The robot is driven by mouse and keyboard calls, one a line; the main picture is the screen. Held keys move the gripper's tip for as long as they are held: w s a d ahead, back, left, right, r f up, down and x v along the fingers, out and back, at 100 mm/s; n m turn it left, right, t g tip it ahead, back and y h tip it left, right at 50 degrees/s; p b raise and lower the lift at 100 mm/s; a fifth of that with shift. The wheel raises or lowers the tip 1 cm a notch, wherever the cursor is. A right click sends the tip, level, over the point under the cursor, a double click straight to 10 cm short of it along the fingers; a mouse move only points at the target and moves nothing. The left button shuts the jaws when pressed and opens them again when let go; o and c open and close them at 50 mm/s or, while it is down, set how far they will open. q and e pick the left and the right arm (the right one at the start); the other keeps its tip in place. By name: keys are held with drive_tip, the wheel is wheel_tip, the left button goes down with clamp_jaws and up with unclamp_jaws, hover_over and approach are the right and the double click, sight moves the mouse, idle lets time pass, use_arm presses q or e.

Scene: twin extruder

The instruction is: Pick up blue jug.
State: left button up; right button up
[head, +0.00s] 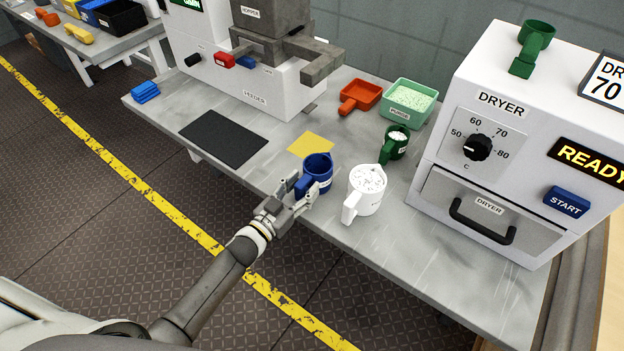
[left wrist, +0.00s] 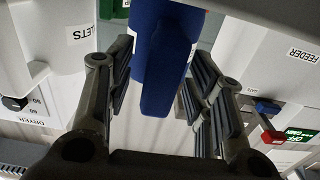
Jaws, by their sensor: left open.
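The blue jug (head: 319,171) stands upright on the grey table near its front edge, by a yellow square. My left gripper (head: 297,190) is open at the jug's handle side. In the left wrist view the blue jug's handle (left wrist: 160,65) lies between the two open fingers (left wrist: 160,95), with space showing beside it. I cannot tell whether either finger touches it. My right gripper is not in view.
A white jug (head: 366,190) of pellets stands just right of the blue jug. A green jug (head: 397,142), a red scoop (head: 360,95) and a green bin (head: 408,100) are behind. The dryer (head: 500,130) is on the right, the feeder (head: 250,75) behind left. A black mat (head: 223,138) lies left.

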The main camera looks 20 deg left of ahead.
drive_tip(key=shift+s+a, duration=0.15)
use_arm(q)
drive_tip(key=shift+c, duration=1.3)
clamp_jaws()
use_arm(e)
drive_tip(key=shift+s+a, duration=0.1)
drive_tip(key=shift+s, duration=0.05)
use_arm(q)
drive_tip(key=shift+r, duration=0.1)
